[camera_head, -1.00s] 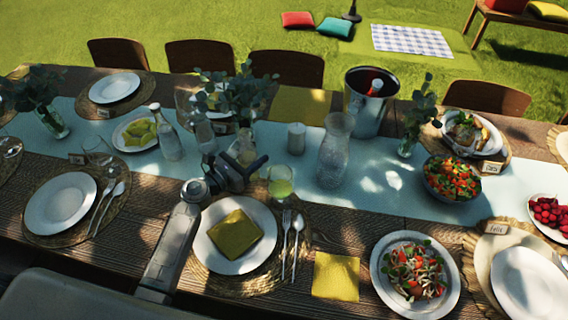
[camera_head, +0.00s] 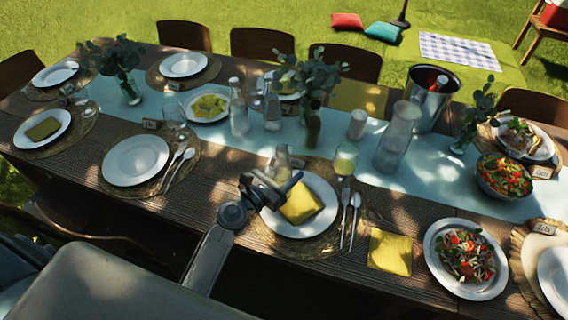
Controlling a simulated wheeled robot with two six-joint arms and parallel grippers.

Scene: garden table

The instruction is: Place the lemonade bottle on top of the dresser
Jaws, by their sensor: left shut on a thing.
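My left gripper (camera_head: 272,186) reaches in from the lower left, over the left edge of a plate with a yellow napkin. It is shut on a small clear bottle (camera_head: 283,163), which looks like the lemonade bottle. The bottle's lower part is hidden behind the jaws, and its contents are hard to make out. My right gripper is not in view. No dresser shows in this view.
The long wooden table (camera_head: 215,200) is crowded with plates, bottles and vases. A yellow-green drink glass (camera_head: 345,160) and a carafe (camera_head: 397,138) stand right of the held bottle. A metal bucket (camera_head: 431,98) is farther back. Chairs line the far side.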

